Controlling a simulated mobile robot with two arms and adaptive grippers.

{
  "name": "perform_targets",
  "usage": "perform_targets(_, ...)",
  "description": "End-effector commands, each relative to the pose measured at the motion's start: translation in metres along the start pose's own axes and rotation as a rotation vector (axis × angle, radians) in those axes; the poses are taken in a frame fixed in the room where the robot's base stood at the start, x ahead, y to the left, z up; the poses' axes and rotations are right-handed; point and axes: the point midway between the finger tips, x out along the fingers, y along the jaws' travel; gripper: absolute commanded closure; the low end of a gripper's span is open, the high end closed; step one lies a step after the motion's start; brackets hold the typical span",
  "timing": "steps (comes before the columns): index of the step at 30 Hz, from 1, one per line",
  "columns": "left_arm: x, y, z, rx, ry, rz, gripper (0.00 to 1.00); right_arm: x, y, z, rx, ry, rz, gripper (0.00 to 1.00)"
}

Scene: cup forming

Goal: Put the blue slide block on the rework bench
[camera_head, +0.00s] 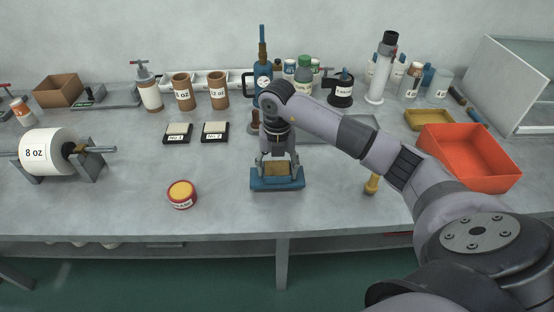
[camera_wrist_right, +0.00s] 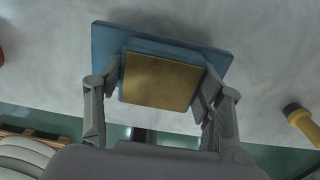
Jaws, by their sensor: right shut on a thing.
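The blue slide block (camera_head: 277,184) is a blue base with a tan top, near the front edge of the grey bench (camera_head: 225,213) in the head view. My right gripper (camera_head: 279,168) reaches down over it, with a finger on each side of the upper part. The right wrist view shows the blue base (camera_wrist_right: 107,45) and the tan top (camera_wrist_right: 160,82) between the fingers of my right gripper (camera_wrist_right: 160,95). The gripper is shut on the block. I cannot tell whether the block touches the bench. My left gripper is not in view.
A red and yellow tin (camera_head: 182,195) stands left of the block. A yellow-handled tool (camera_head: 373,183) and an orange bin (camera_head: 470,157) are to the right. Two small black-based blocks (camera_head: 215,132) lie behind. The bench front between tin and block is clear.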

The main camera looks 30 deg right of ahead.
Motion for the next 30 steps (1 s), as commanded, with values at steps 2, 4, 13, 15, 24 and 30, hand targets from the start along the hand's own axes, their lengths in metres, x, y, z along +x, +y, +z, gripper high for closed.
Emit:
perform_targets(2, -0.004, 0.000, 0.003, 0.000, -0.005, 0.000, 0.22, 0.008, 0.001, 0.001, 0.001, 0.000, 0.003, 0.99)
perform_targets(4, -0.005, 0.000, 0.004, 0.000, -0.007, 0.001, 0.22, 0.016, 0.001, 0.001, 0.001, -0.002, 0.004, 0.99)
perform_targets(13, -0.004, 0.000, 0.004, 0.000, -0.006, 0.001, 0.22, 0.021, 0.001, 0.002, 0.000, -0.005, 0.005, 0.99)
perform_targets(15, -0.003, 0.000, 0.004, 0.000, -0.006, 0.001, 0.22, 0.022, 0.001, 0.002, 0.000, -0.005, 0.005, 0.99)
perform_targets(24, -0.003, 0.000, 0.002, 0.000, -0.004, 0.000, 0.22, 0.025, 0.000, 0.000, 0.000, 0.000, 0.000, 0.20)
perform_targets(30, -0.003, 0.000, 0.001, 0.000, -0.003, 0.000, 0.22, 0.025, 0.000, 0.000, 0.000, 0.000, 0.000, 0.18)
